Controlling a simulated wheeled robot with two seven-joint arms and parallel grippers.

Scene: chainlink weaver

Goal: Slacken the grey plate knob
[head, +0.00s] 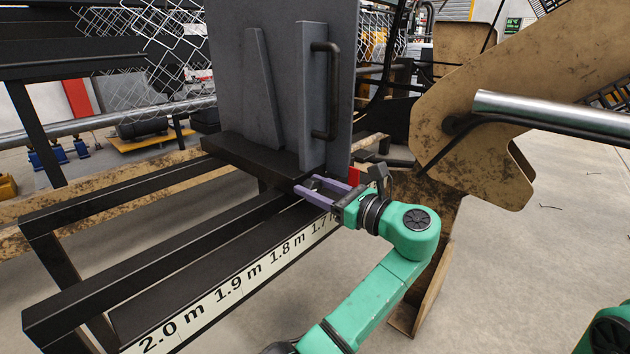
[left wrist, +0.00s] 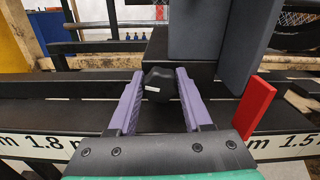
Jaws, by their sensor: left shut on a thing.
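The grey plate (head: 283,60) stands upright on a black base on the rail, with a dark bar handle (head: 333,90) on its face. Its knob is a black, lobed knob (left wrist: 159,84) with a small white mark on top, low in front of the plate. My left gripper (head: 312,184) has purple fingers and is shut on the knob from the front. In the left wrist view the fingers (left wrist: 158,88) lie on either side of the knob. In the head view the knob is small and partly hidden by the fingers. My right gripper is out of view.
A red pointer (head: 354,176) stands just right of the fingers and also shows in the left wrist view (left wrist: 254,107). A white length scale (head: 235,285) runs along the rail's front. A brown machine arm (head: 480,140) and steel bar (head: 550,115) are at right. Chainlink mesh (head: 150,50) hangs behind.

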